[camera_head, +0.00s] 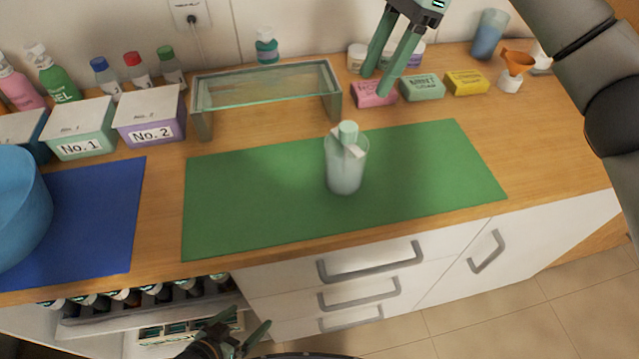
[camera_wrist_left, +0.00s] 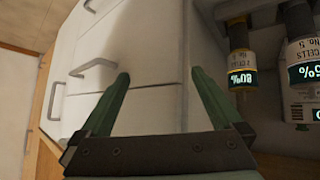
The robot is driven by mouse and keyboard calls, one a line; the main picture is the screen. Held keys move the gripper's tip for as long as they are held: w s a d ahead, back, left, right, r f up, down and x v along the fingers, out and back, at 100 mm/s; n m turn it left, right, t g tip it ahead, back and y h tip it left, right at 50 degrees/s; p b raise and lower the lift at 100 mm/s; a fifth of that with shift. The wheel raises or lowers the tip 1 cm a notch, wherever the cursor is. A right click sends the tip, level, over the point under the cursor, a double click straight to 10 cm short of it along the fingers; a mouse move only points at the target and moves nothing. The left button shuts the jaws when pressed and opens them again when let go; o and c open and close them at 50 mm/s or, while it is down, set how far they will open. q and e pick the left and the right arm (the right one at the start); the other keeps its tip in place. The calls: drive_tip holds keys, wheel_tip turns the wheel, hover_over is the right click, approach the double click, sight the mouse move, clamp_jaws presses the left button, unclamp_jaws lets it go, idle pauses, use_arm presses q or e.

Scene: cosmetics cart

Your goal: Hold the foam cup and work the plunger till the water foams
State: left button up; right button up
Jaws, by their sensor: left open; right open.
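The foam cup (camera_head: 345,170) is a translucent, whitish cup standing upright on the green mat (camera_head: 250,205). The plunger (camera_head: 348,135) has a pale green cap and stands up out of the cup's top. My right gripper (camera_head: 383,85) is open and empty, above and behind the cup, over the soap boxes. My left gripper (camera_head: 245,340) is low in front of the cart, below the counter edge, open and empty. In the left wrist view its two green fingers (camera_wrist_left: 158,85) are spread in front of the white drawers. Whether there is foam in the cup is hard to tell.
A glass stand (camera_head: 265,88) is behind the mat. Boxes No. 1 (camera_head: 80,125) and No. 2 (camera_head: 150,110) are at left. A blue bowl (camera_head: 15,210) is on a blue mat (camera_head: 100,215). Soap boxes (camera_head: 422,88) line the back right. The mat around the cup is clear.

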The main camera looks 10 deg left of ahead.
sight(334, 172)
use_arm(q)
drive_tip(key=s+d+r+n+g+h, duration=0.35)
drive_tip(key=d+r+n+h, duration=0.25)
drive_tip(key=d+r+n, duration=0.8)
drive_tip(key=s+d+r+n+g+h, duration=0.3)
drive_tip(key=d+r+n+g+h, duration=0.35)
drive_tip(key=n, duration=1.45)
drive_tip(key=w+d+r+m+t, duration=0.3)
drive_tip(key=w+r+t, duration=0.2)
drive_tip(key=w+t, duration=0.35)
drive_tip(key=w+a+r+t+y, duration=0.1)
drive_tip(key=w+a+t+y, duration=0.1)
drive_tip(key=w+a, duration=0.1)
drive_tip(key=w+a+r+n+t+y, duration=0.1)
drive_tip(key=w+a+t+y, duration=0.1)
drive_tip(key=w, duration=0.3)
drive_tip(key=w+a+r+t+y, duration=0.2)
drive_tip(key=w+a+t+y, duration=0.1)
drive_tip(key=w+t+y, duration=0.1)
drive_tip(key=shift+w+a+t, duration=0.25)
drive_tip(key=shift+w+a, duration=0.25)
drive_tip(key=shift+w, duration=0.45)
drive_tip(key=x, duration=1.1)
drive_tip(key=shift+w+d, duration=0.2)
drive_tip(key=shift+d, duration=0.05)
